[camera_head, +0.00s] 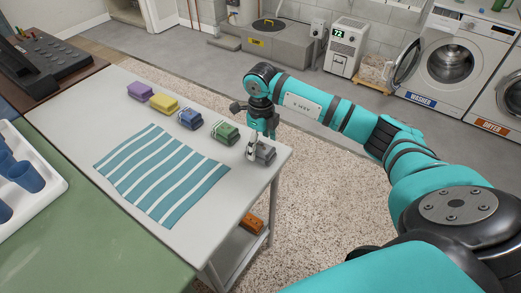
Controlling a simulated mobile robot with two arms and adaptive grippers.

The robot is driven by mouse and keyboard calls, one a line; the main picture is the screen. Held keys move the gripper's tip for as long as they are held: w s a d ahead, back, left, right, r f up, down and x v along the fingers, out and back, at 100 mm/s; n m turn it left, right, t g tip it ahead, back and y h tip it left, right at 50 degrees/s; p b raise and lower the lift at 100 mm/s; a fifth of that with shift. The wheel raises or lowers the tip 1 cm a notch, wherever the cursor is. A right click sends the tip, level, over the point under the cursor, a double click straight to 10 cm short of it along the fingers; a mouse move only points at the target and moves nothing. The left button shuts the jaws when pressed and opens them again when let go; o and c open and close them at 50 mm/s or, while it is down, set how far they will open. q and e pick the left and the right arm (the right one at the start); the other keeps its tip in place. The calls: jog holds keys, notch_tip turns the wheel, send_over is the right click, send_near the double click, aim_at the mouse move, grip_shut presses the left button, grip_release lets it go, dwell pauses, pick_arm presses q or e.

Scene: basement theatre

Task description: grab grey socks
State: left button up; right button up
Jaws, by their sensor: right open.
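The grey socks (265,153) lie as a folded bundle near the right end of the white table (218,243), last in a row of sock bundles. My right arm reaches in from the right, and my right gripper (252,154) points down at the left side of the grey socks. It is open, and its fingers hide part of the bundle. I cannot tell whether they touch it. My left gripper is not in view.
Green socks (225,131) lie close to the left of the gripper, then blue (190,119), yellow (164,103) and purple (141,90) bundles. A striped teal cloth (163,172) lies flat in front. The table's right edge is close to the grey socks. A washer (455,62) stands behind.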

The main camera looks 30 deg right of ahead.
notch_tip(320, 180, down, 2)
jog(key=shift+a+f, duration=0.1)
jog(key=shift+f, duration=0.35)
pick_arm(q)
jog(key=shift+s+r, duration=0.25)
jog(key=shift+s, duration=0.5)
pick_arm(e)
jog(key=c, duration=1.2)
